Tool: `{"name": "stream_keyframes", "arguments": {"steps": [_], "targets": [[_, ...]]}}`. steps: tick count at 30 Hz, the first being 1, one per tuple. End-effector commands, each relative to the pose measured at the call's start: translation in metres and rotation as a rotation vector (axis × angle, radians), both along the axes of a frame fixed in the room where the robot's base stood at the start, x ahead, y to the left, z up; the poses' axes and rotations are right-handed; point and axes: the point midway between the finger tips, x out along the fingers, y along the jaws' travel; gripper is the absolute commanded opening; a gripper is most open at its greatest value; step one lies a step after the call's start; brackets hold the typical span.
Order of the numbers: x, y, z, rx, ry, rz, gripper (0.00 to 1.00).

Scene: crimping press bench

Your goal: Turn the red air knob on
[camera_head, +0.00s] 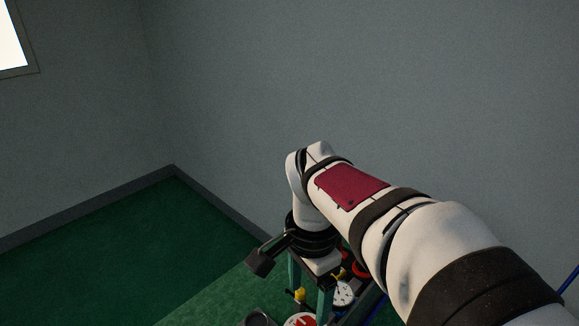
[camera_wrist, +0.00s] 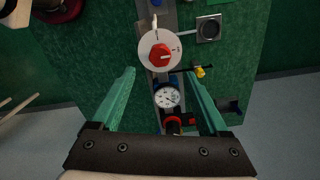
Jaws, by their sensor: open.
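A red knob (camera_wrist: 160,55) sits on a round white dial plate (camera_wrist: 147,43) with small marks at its right, in the upper middle of the wrist view. A second red part (camera_wrist: 173,126) lies lower, just below a white round gauge (camera_wrist: 167,96). I cannot tell for certain which one is the air knob. My gripper (camera_wrist: 160,76) is open, with its green fingers spread to either side of the gauge and nothing held between them. The dial plate (camera_head: 300,320) shows partly at the bottom edge of the head view, and the gauge (camera_head: 343,293) is beside my gripper there.
A yellow-handled part (camera_wrist: 200,72) stands close to the right fingertip. A square grey plate (camera_wrist: 208,28) is at upper right on the green panel. A dark red round part (camera_wrist: 55,8) is at the top left. Grey floor shows along the sides.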

Motion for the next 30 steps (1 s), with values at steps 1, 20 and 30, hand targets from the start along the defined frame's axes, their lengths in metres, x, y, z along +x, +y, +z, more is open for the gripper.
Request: {"name": "stream_keyframes", "arguments": {"steps": [1,20,30], "targets": [[-0.001,0.000,-0.014,-0.001,0.006,0.000,0.78],[0.000,0.000,-0.085,0.000,-0.001,0.000,0.78],[0.000,0.000,-0.085,0.000,-0.001,0.001,0.26]]}}
